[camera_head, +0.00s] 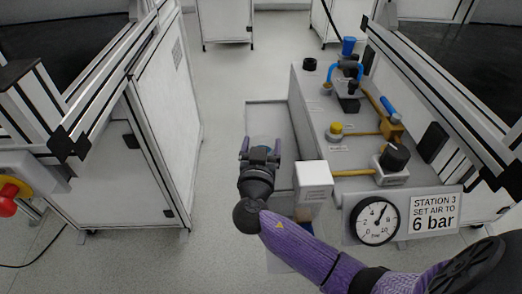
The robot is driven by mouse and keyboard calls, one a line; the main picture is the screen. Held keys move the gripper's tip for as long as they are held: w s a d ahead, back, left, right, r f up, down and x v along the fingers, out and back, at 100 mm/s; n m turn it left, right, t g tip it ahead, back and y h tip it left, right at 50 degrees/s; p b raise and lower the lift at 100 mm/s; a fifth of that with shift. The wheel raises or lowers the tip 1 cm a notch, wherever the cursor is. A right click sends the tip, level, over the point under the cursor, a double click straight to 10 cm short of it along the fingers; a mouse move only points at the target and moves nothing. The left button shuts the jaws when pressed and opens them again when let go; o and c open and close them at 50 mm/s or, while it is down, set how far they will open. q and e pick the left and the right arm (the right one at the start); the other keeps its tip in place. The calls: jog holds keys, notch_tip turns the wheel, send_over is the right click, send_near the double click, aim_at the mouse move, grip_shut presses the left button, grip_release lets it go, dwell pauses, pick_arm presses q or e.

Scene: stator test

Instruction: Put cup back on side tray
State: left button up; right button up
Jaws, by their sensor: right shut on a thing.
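The side tray (268,109) is a long, shallow grey tray along the left side of the station box. My right gripper (261,148) is over the tray's left part, with its fingers pointing away from me. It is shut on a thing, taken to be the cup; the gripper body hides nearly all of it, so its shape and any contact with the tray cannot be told. My left gripper is not in view.
The station box (309,92) carries pipes, a yellow button (335,129), a black knob (394,157) and a blue-capped fitting (348,45). A white block (313,178) and a pressure gauge (375,221) stand close right of my wrist. Clear floor lies left of the tray.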

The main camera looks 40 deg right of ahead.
jog(key=shift+w+d+f+b, duration=0.15)
jog(key=shift+f+b, duration=0.1)
jog(key=shift+f, duration=0.25)
jog(key=shift+w+d+f+b, duration=0.1)
jog(key=shift+f+b, duration=0.15)
jog(key=shift+f, duration=0.2)
jog(key=shift+r, duration=0.15)
